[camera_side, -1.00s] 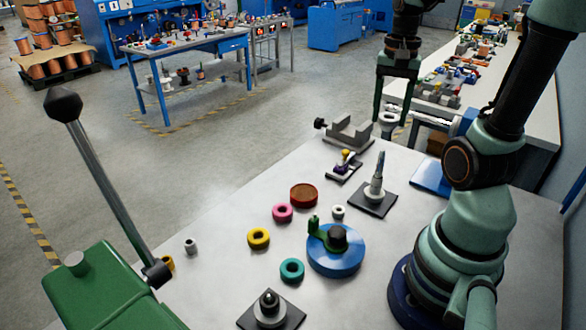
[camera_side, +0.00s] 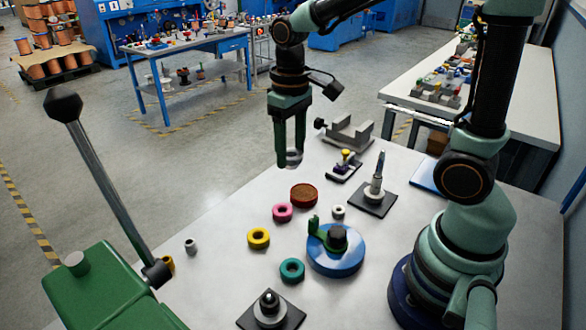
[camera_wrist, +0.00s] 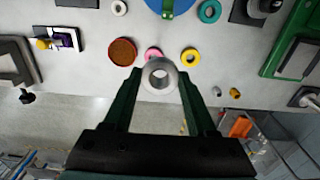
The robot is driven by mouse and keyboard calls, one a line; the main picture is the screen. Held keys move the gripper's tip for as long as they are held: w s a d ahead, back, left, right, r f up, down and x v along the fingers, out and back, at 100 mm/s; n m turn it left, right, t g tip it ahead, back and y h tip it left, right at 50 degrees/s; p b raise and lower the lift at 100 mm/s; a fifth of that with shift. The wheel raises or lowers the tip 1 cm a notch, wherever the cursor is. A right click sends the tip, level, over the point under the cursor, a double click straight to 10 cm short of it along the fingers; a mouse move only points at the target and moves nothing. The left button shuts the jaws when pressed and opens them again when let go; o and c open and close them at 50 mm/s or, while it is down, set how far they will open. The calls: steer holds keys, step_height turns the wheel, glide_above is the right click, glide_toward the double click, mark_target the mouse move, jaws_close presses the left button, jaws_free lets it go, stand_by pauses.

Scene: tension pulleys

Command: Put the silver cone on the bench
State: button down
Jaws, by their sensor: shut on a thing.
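My gripper (camera_side: 290,155) is shut on the silver cone (camera_side: 293,158), a small grey ring-like piece held between the fingertips. In the wrist view, the silver cone (camera_wrist: 159,76) shows its round end with a hole, between the two green fingers. The gripper hangs in the air near the far left edge of the bench (camera_side: 215,225), above and behind the pink ring and the brown round dish. The bench has a light grey top; it also shows in the wrist view (camera_wrist: 85,75).
On the bench are a brown dish (camera_side: 304,195), pink ring (camera_side: 282,212), yellow ring (camera_side: 258,238), teal ring (camera_side: 292,270) and blue disc (camera_side: 335,262). A spindle on a dark plate (camera_side: 375,195) and a grey bracket (camera_side: 348,132) stand farther back.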

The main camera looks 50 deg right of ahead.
steer(key=w+a+r+n, duration=0.1)
steer(key=a, duration=0.8)
steer(key=w+a+r+n, duration=0.1)
steer(key=a+r+n, duration=0.1)
steer(key=a, duration=0.8)
step_height(320, 180, down, 15)
steer(key=shift+s+a+f, duration=0.1)
steer(key=shift+s+f, duration=0.05)
steer(key=shift+f, duration=2.4)
steer(key=shift+f, duration=0.1)
steer(key=shift+c, duration=1)
jaws_free()
